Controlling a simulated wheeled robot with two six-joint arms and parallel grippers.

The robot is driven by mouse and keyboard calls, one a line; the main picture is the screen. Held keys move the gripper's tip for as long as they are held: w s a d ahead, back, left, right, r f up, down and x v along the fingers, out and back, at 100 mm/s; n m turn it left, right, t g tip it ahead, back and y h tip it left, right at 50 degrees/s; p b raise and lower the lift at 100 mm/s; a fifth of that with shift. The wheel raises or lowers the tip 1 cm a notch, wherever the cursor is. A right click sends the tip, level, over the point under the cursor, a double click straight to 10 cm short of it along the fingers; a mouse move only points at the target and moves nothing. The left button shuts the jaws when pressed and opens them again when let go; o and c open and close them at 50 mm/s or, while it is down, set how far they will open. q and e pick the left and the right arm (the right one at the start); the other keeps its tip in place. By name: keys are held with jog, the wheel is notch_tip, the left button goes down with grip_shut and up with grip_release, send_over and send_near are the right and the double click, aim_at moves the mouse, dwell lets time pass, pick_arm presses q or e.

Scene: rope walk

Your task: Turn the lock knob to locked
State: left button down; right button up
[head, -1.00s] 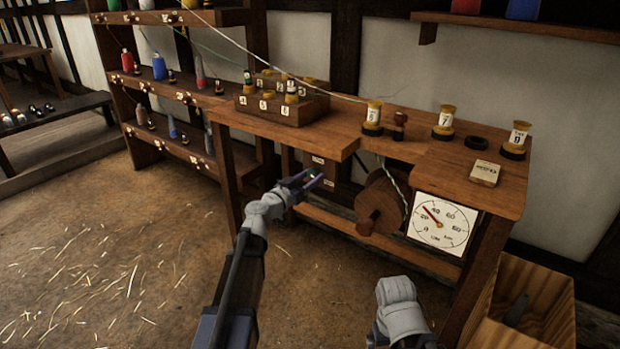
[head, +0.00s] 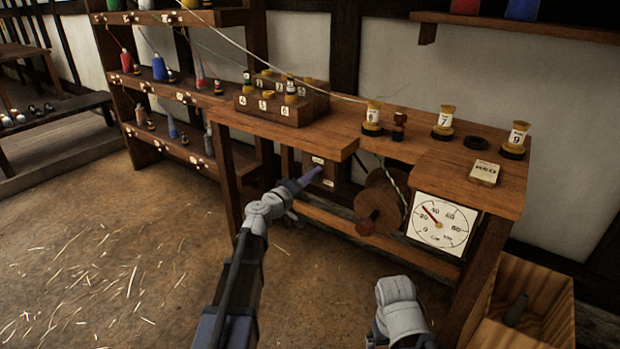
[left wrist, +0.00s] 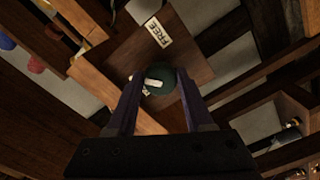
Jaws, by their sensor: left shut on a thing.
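The lock knob (left wrist: 160,88) is a dark green round knob with a white mark, on a brown wooden block (left wrist: 190,62) under the bench. A white FREE label (left wrist: 159,33) is on the block. In the left wrist view my left gripper (left wrist: 157,92) has a finger on each side of the knob and is shut on it. In the head view the left gripper (head: 312,178) is at the block (head: 328,171) and hides the knob. Of my right arm only grey links show, low in the head view; its gripper is not seen.
The wooden bench (head: 300,133) stands over the block. Right of the block are a wooden wheel (head: 378,196) with a crank knob and a white dial (head: 442,222). A rail (head: 390,246) runs below. An open wooden crate (head: 555,310) stands at right.

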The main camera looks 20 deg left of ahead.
pick_arm(q)
jog(key=n, duration=1)
jog(key=shift+r+n, duration=0.1)
jog(key=shift+n, duration=0.3)
dwell(0.3)
jog(key=shift+c, duration=1.6)
grip_release()
jog(key=v, duration=0.8)
jog(key=shift+w, duration=0.2)
